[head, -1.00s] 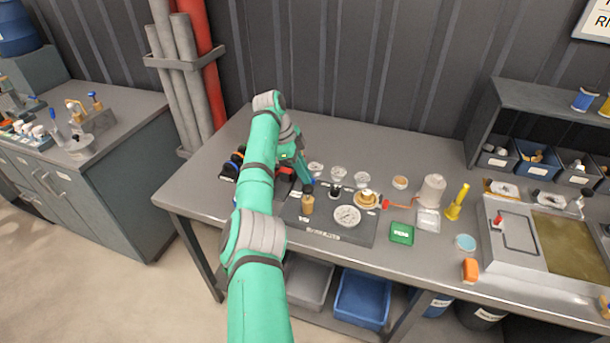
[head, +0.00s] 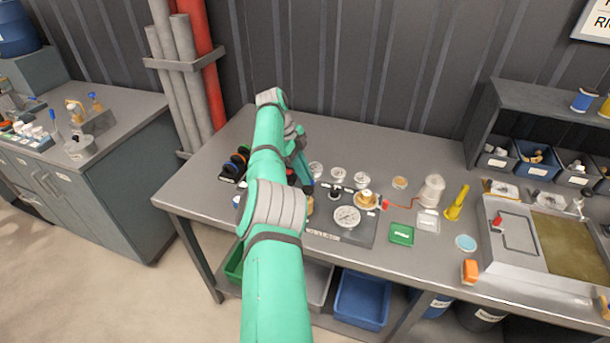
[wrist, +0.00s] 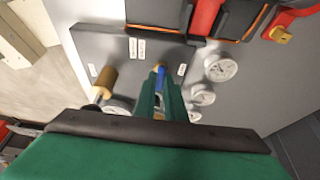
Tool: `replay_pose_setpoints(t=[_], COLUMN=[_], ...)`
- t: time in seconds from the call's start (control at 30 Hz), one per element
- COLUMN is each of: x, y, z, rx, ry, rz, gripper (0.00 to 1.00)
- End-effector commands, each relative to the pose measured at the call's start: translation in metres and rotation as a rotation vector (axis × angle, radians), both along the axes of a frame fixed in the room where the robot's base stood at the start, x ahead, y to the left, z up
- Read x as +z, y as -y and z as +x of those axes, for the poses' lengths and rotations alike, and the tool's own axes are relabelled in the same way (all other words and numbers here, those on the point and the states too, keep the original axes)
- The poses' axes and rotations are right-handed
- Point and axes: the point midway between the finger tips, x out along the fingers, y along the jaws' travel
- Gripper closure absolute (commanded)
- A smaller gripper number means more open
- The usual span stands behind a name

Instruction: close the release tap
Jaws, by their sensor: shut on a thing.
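The pump panel (head: 362,232) is a dark plate lying on the bench, with gauges and fittings on it. In the wrist view, my gripper (wrist: 159,80) reaches down to the panel (wrist: 118,62) and its green fingers are shut on a small blue-tipped part, which looks like the release tap (wrist: 160,71). A brass-coloured cylinder (wrist: 105,80) stands to the left of the fingers. In the head view, my gripper (head: 305,178) is at the panel's back left, and my arm hides much of that side. The tap's exact angle is hard to tell.
A large gauge (head: 347,217) and a brass fitting (head: 366,200) stand right of my arm. The back of the bench is mostly clear.

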Motion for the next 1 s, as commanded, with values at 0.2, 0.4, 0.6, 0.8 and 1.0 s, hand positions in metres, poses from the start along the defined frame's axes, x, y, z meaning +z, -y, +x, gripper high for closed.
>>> replay_pose_setpoints(t=[0.2,0.4,0.6,0.8,1.0], x=[0.0005,0.0004,0.0005,0.0002,0.0014], y=[-0.0013,-0.0016,-0.0016,-0.001,-0.0006], z=[-0.0003,-0.0002,-0.0002,0.0,0.0001], rx=[-0.007,-0.009,-0.008,-0.009,-0.009], ry=[-0.001,0.0,0.0,0.001,0.001], rz=[0.001,0.002,0.002,0.001,0.001], gripper=[1.0,1.0,0.88,0.71,0.71])
